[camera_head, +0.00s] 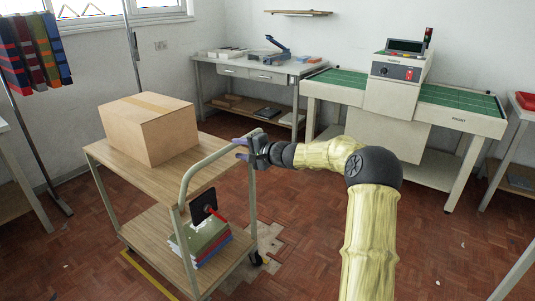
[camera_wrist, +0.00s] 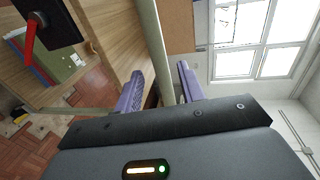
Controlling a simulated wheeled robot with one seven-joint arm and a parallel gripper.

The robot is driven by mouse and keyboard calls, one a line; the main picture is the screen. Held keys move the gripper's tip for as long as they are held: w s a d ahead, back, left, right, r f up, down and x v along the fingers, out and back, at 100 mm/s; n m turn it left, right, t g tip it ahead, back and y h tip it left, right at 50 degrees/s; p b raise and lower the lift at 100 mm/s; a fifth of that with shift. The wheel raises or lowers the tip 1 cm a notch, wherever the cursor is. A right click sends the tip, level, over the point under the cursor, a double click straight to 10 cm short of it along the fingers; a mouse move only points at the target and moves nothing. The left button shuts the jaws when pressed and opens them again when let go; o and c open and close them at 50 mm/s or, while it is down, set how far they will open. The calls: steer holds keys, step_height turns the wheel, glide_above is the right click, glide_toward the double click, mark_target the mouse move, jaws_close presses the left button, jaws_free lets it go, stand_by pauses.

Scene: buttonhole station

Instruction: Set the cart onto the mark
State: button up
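The cart (camera_head: 135,178) is a two-shelf wooden trolley with a pale metal frame, standing at the left of the head view. Its curved handle (camera_head: 196,166) rises on the side nearest my arm. A yellow floor line (camera_head: 150,275) shows beside and partly under the cart; the rest of any mark is hidden. My gripper (camera_head: 241,149) is at the handle's upper right part. In the wrist view the handle bar (camera_wrist: 155,45) passes between my two purple fingers (camera_wrist: 160,72), with gaps visible on both sides, so the gripper looks open around it.
A cardboard box (camera_head: 150,128) sits on the cart's top shelf. A workbench (camera_head: 255,72) and a green-topped machine table (camera_head: 400,95) stand behind; a rack (camera_head: 40,50) stands left.

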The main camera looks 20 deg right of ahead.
steer(key=v, duration=1.2)
steer(key=shift+r, duration=0.15)
